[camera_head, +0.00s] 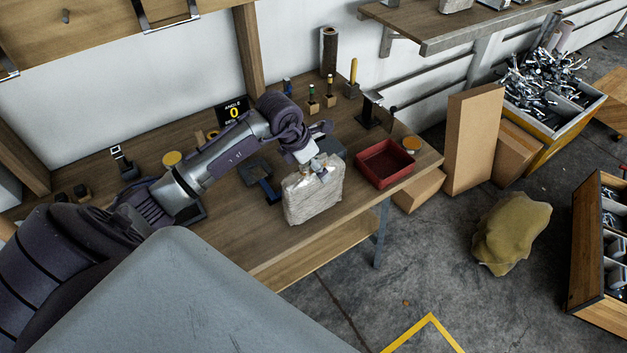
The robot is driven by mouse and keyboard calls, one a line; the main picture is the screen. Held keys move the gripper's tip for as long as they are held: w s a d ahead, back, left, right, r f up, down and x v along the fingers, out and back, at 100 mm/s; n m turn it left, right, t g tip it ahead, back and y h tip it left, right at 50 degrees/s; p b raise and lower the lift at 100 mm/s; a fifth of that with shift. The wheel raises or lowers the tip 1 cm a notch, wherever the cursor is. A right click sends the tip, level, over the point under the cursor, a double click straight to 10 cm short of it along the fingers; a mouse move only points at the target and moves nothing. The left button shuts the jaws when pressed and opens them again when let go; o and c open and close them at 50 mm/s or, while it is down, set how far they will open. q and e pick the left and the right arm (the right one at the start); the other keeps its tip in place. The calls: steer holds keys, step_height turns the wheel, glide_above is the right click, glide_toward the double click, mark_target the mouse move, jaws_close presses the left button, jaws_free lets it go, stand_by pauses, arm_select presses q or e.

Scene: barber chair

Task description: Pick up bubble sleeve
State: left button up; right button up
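The bubble sleeve looks to be the whitish, crinkled, translucent package (313,197), upright near the front edge of the wooden workbench (285,255). My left arm reaches in from the left over the bench. My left gripper (320,167) is at the top edge of the package, overlapping it in the picture. Its fingertips are small and partly hidden, so I cannot tell whether they are closed on it. I also cannot tell whether the package's bottom touches the bench. My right gripper is not in view.
A red tray (384,163) stands just right of the package. A dark block with a blue part (270,190) lies to its left. Small tools on stands (330,97) and a display reading 0 (233,112) are behind. Cardboard boxes (473,140) stand on the floor at right.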

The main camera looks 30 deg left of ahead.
arm_select(q)
steer(key=shift+x, duration=1.1)
steer(key=c, duration=1.1)
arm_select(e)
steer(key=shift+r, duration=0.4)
arm_select(q)
steer(key=shift+r, duration=0.15)
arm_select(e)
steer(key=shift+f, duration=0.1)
arm_select(q)
steer(key=shift+r+b, duration=2.4)
steer(key=shift+r, duration=6.5)
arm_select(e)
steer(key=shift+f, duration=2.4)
